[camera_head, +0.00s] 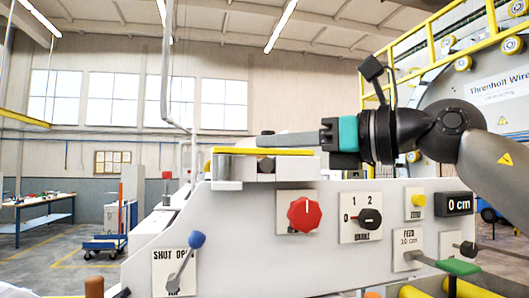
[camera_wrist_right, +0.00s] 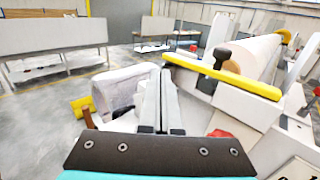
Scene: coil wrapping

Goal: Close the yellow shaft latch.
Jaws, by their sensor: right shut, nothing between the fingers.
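The yellow shaft latch (camera_head: 262,151) is a flat bar lying level over the top of the white machine frame in the head view. In the right wrist view the latch (camera_wrist_right: 222,77) runs across the end of a white shaft or roll, with a black knob standing up from it. My right gripper (camera_head: 262,140) reaches in from the right, its shut, empty fingers just above the bar's line. In the wrist view the gripper (camera_wrist_right: 161,72) is left of the latch, near its far end. I cannot tell whether they touch. My left gripper is out of view.
The front panel holds a red knob (camera_head: 303,214), a black brake knob (camera_head: 369,218), a blue-tipped lever (camera_head: 187,257) and a green-handled feed lever (camera_head: 459,267). A white roll (camera_wrist_right: 254,58) lies behind the latch. Open floor and tables are farther back.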

